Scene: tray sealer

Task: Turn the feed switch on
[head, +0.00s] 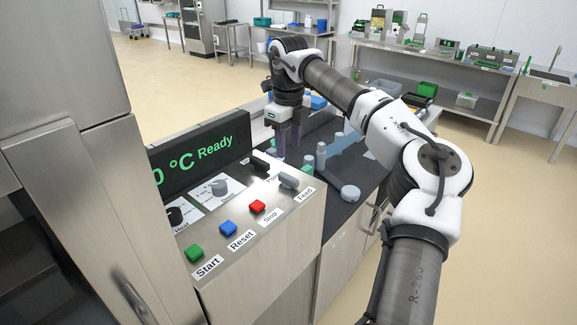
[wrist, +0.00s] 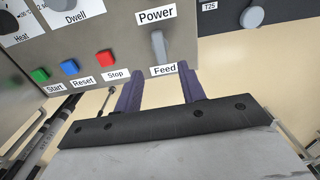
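The feed switch (head: 288,180) is a grey lever on the slanted steel panel, above its Feed label (head: 304,194). In the wrist view the grey feed lever (wrist: 158,46) stands between the Power and Feed labels.
The green Start (head: 194,253), blue Reset (head: 228,229) and red Stop (head: 257,206) buttons line the panel. A black Power switch (head: 260,163) sits behind the feed switch. A dark deck (head: 335,215) with upright posts lies to the right. A display (head: 205,150) reads Ready.

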